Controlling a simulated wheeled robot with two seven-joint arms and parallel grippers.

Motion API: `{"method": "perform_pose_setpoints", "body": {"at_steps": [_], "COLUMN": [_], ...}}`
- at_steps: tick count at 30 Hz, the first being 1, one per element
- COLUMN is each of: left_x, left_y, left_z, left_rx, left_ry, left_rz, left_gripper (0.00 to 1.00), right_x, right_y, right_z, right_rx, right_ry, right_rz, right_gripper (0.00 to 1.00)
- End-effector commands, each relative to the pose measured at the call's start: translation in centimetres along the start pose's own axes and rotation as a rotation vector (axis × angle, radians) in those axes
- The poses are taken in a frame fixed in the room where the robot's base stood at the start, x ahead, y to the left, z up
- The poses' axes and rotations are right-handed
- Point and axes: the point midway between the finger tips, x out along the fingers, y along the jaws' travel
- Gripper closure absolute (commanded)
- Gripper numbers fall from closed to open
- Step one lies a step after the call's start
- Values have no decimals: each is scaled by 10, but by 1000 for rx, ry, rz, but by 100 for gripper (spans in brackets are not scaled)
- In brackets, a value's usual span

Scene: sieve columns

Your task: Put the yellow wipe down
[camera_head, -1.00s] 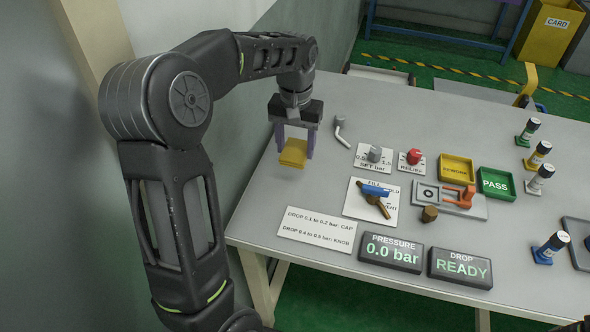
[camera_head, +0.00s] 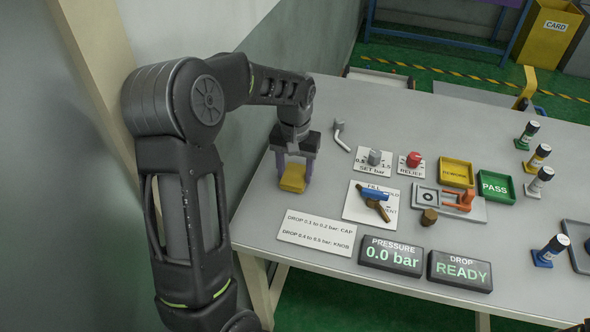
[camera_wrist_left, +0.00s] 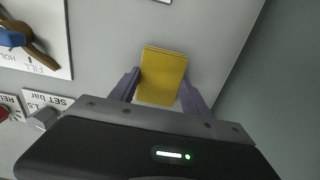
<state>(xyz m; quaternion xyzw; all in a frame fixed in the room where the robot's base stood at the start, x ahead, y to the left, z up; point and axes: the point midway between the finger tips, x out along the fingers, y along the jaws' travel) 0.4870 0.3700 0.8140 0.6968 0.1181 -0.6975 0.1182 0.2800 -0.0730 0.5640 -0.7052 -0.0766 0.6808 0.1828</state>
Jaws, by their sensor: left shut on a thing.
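The yellow wipe (camera_head: 292,179) is a small folded pad near the left part of the grey table (camera_head: 262,208). My left gripper (camera_head: 293,172) points down over it with its purple fingers on either side, shut on the wipe. In the left wrist view the wipe (camera_wrist_left: 162,76) sits between the two fingers (camera_wrist_left: 160,88), with the table surface around it. The wipe is at or very close to the table; I cannot tell whether it touches. My right gripper is not in view.
A white instruction card (camera_head: 316,233), the pressure display (camera_head: 391,256) and the fill valve plate (camera_head: 369,204) lie right of and in front of the wipe. A bent grey pipe (camera_head: 341,137) stands behind. Table around the wipe is bare.

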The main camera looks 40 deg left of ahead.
Motion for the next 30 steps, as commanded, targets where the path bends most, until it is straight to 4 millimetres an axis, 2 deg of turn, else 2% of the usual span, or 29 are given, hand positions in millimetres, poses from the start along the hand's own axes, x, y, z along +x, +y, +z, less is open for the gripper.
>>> {"method": "perform_pose_setpoints", "body": {"at_steps": [8,9,16,25,30], "left_x": [4,3,2,1,-11], "left_y": [0,0,0,0,0], "left_z": [0,0,0,0,-1], "left_rx": [0,0,0,0,0], "left_ry": [0,0,0,0,3], "left_rz": [0,0,0,0,0], "left_gripper": [83,43,24,23,23], "right_x": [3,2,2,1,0], "right_y": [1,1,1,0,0], "right_z": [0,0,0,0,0], "right_rx": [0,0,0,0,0], "right_ry": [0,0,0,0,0], "right_rz": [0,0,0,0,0], "right_gripper": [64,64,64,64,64]}}
